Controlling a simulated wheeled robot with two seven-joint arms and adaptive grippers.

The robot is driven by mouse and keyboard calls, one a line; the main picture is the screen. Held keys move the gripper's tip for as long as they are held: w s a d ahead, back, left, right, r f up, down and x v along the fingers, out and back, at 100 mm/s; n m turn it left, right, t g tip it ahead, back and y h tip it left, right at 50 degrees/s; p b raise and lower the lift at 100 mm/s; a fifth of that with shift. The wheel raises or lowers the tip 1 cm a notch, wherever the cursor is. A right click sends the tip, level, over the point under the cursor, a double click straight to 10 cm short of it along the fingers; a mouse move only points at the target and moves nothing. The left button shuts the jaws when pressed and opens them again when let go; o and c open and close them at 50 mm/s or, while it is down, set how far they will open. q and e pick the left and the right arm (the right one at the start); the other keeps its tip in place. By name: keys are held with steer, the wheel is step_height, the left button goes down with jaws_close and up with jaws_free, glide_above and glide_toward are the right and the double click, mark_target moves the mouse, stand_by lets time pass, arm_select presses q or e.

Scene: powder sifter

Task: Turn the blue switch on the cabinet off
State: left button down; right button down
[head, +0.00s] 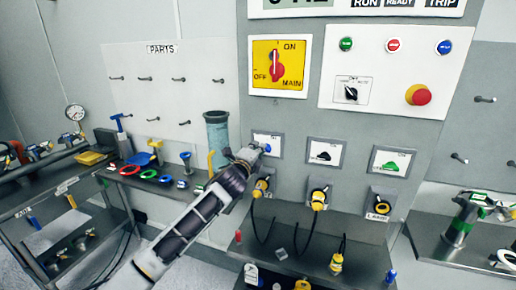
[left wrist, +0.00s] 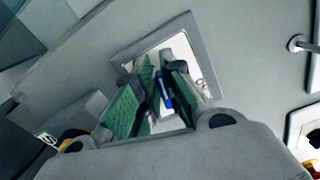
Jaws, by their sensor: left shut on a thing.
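The blue switch (head: 267,147) sits on a small white plate in a grey frame, the left one in a row of 3 on the cabinet front. My left gripper (head: 252,154) reaches up to it from the lower left and partly covers the plate. In the left wrist view, the green-padded fingers of my left gripper (left wrist: 158,95) are closed around the blue switch lever (left wrist: 164,90), inside the grey frame (left wrist: 180,32). The fingers hide part of the lever, and I cannot read the switch's position. My right gripper is not in view.
A black switch (head: 324,156) and a green switch (head: 391,165) are to the right. Yellow plugs (head: 318,199) with hanging cables are below. A red-and-yellow main switch (head: 276,66) and a red button (head: 419,95) are above. A teal cylinder (head: 217,132) stands close on the left.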

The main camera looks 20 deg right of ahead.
arm_select(q)
steer(key=shift+f+n, duration=0.2)
steer(key=shift+n, duration=0.45)
steer(key=shift+f+n, duration=0.2)
steer(key=shift+n, duration=0.45)
steer(key=c, duration=1.5)
jaws_free()
steer(key=shift+v, duration=6)
steer(key=shift+w+n, duration=0.1)
steer(key=shift+n, duration=0.2)
